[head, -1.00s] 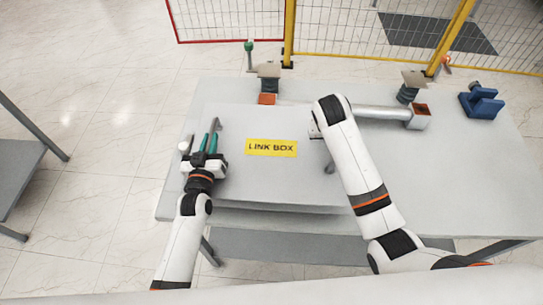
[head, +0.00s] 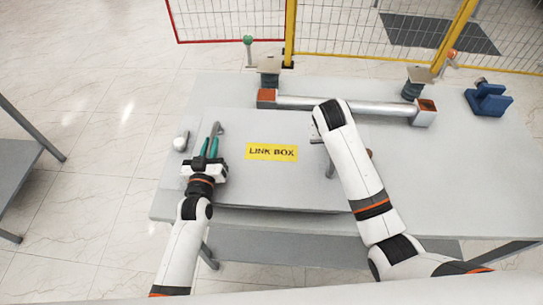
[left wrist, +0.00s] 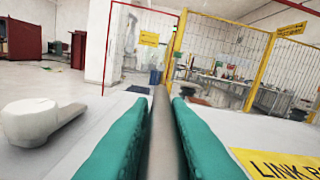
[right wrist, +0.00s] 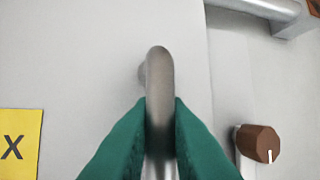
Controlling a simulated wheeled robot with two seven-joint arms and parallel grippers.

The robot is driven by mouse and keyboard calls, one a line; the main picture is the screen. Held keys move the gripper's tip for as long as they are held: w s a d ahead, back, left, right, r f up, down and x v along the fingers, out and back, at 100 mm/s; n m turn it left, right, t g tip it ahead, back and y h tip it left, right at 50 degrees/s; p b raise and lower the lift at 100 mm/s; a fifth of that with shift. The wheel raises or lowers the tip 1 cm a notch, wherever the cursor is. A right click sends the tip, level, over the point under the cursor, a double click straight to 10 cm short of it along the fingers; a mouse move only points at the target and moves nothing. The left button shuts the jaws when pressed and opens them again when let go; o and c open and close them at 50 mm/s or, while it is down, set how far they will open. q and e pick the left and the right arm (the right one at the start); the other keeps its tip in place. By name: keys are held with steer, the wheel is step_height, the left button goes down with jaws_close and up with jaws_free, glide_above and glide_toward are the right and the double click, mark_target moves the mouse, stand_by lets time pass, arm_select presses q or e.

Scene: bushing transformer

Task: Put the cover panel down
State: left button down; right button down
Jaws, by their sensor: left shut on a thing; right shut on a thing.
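The cover panel (head: 235,180) is a flat grey plate with a yellow LINK BOX label (head: 271,152), lying level over the grey table. It has a metal handle near each side. My left gripper (head: 210,148) is shut on the left handle (left wrist: 160,135), seen between its green fingers. My right gripper (right wrist: 160,115) is shut on the right handle (right wrist: 159,75); my forearm hides most of it in the head view. I cannot tell whether the panel touches the table.
A silver bar (head: 350,106) lies behind the panel between two posts with plates. A blue clamp-like block (head: 487,102) sits at the back right. A brown knob (right wrist: 258,143) is just right of the panel. A white rounded part (head: 181,141) is at left. The table's right side (head: 470,190) is clear.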

arm_select(q)
steer(key=c, duration=1.8)
jaws_free()
steer(key=shift+f, duration=0.2)
arm_select(e)
steer(key=c, duration=1.8)
jaws_free()
steer(key=shift+f, duration=0.35)
steer(key=shift+c, duration=0.2)
arm_select(q)
steer(key=o, duration=0.4)
steer(key=shift+r, duration=0.1)
arm_select(e)
steer(key=o, duration=0.4)
steer(key=shift+s+r, duration=0.1)
steer(key=shift+r, duration=0.1)
arm_select(q)
steer(key=shift+o, duration=0.2)
arm_select(e)
steer(key=shift+o, duration=0.2)
arm_select(q)
steer(key=shift+s, duration=0.1)
